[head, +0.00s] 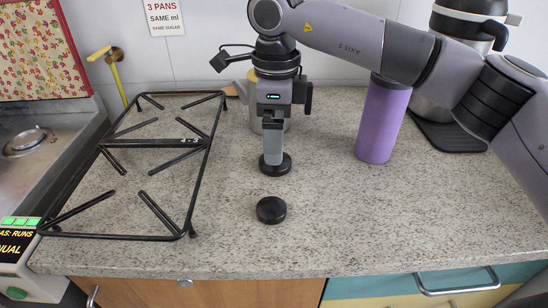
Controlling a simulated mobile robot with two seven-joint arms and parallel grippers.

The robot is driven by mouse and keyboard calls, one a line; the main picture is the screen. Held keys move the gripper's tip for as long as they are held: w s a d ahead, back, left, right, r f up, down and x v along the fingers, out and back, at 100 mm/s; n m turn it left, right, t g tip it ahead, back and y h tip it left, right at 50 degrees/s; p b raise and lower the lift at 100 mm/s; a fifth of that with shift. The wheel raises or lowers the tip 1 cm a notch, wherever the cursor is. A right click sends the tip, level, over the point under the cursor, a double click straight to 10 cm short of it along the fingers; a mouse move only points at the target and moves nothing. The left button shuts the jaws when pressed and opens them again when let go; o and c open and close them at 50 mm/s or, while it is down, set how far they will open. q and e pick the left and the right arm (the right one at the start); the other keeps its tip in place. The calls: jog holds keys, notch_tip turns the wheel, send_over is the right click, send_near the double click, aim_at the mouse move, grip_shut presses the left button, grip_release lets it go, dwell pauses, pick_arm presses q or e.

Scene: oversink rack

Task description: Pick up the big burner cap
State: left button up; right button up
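Two round black caps sit on the speckled counter. The farther one (287,164) looks slightly wider, so I take it as the big burner cap. The nearer, smaller cap (271,210) lies in front of it, clear of my gripper. My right gripper (273,158) comes down from above with its fingertips at the farther cap, covering part of its top. The fingers overlap in this view, so I cannot tell whether they are open or shut on the cap. My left gripper is not in view.
A black pan grate (200,165) lies to the left. A purple cylinder (384,120) stands to the right, under my arm. A metal pot (252,112) is partly hidden behind my gripper. A black mat (452,137) is at the right. The front counter is clear.

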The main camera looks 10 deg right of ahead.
aim_at(280, 170)
notch_tip(280, 170, down, 5)
jog(key=shift+w+a+r, duration=0.1)
jog(key=shift+w+a, duration=0.05)
jog(key=c, duration=1.2)
jog(key=shift+o, duration=0.2)
